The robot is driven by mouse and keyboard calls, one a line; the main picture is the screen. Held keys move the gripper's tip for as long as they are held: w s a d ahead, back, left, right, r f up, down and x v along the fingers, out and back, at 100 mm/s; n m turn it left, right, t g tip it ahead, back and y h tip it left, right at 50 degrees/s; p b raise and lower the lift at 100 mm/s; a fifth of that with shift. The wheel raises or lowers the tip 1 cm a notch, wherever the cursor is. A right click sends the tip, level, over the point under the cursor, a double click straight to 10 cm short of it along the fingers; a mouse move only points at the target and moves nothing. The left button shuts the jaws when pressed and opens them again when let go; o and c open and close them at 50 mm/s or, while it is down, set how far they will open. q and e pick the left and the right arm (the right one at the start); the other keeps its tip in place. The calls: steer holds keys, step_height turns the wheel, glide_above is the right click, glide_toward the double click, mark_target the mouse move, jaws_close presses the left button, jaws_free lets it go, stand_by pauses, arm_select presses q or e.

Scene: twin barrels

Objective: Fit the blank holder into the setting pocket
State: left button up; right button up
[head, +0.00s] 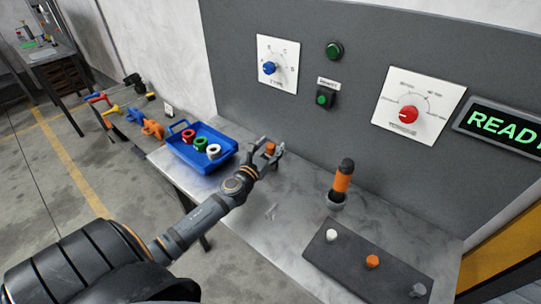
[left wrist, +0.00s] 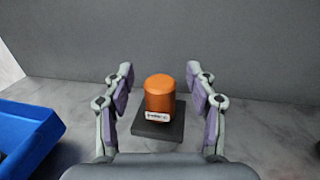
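An orange cylinder (left wrist: 160,95) with a small white label, perhaps the blank holder, stands upright on a dark square base (left wrist: 158,129). In the head view the cylinder (head: 270,149) is partly hidden by my left gripper (head: 270,154). The left gripper is open; in the left wrist view its fingers (left wrist: 160,88) stand to either side of the cylinder, with gaps on both sides. The label is too small to read. I cannot tell for certain which part is the setting pocket; a grey round socket (head: 335,199) holds an orange, black-topped piece (head: 342,177). My right gripper is not in view.
A blue tray (head: 178,158) with red, green and white rings stands left of the gripper. A dark plate (head: 345,263) with white, orange and grey pieces lies at the front right. A grey panel with knobs and a READY display (head: 505,125) rises behind the bench.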

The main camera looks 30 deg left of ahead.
arm_select(q)
jaws_close()
steer(key=shift+r, duration=0.1)
